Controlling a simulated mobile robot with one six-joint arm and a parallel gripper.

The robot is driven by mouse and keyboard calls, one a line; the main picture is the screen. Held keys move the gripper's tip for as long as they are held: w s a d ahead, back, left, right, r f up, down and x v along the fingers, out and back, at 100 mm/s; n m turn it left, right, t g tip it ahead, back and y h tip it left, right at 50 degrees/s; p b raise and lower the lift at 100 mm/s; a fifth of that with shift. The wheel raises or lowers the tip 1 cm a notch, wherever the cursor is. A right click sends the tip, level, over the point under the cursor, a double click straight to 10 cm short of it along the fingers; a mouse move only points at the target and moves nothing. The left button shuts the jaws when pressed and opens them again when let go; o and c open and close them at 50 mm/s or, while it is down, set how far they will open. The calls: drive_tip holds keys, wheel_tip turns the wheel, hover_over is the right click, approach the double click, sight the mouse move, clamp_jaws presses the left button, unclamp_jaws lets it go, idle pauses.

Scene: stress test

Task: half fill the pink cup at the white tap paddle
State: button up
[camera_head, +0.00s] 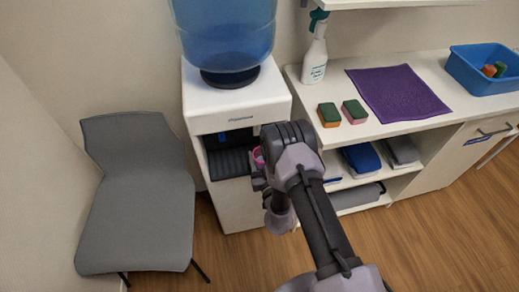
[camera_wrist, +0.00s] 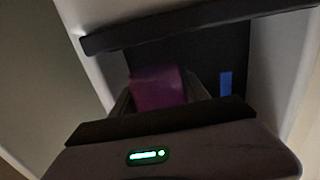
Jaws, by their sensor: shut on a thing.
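The pink cup (camera_head: 258,157) is at the front of the water dispenser's dark recess (camera_head: 227,152), mostly hidden by my arm. My gripper (camera_head: 261,168) is shut on it. In the wrist view the cup (camera_wrist: 158,86) looks dark purple in the shade, between the fingers, in front of the dark recess. A blue tap paddle (camera_wrist: 226,83) shows to the right of the cup in the wrist view. I cannot make out the white tap paddle in either view. The inside of the cup and any water in it are not visible.
The dispenser (camera_head: 205,105) carries a blue bottle (camera_head: 228,35). A grey chair (camera_head: 135,195) stands to its left. On the right, a white counter (camera_head: 330,85) holds a spray bottle (camera_head: 315,55), two sponges (camera_head: 328,114), a purple cloth (camera_head: 398,92) and a blue bin (camera_head: 470,78).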

drive_tip(key=p+v, duration=0.1)
drive_tip(key=v, duration=0.5)
drive_tip(key=shift+s, duration=0.25)
drive_tip(key=shift+d+f, duration=0.15)
idle(0.3)
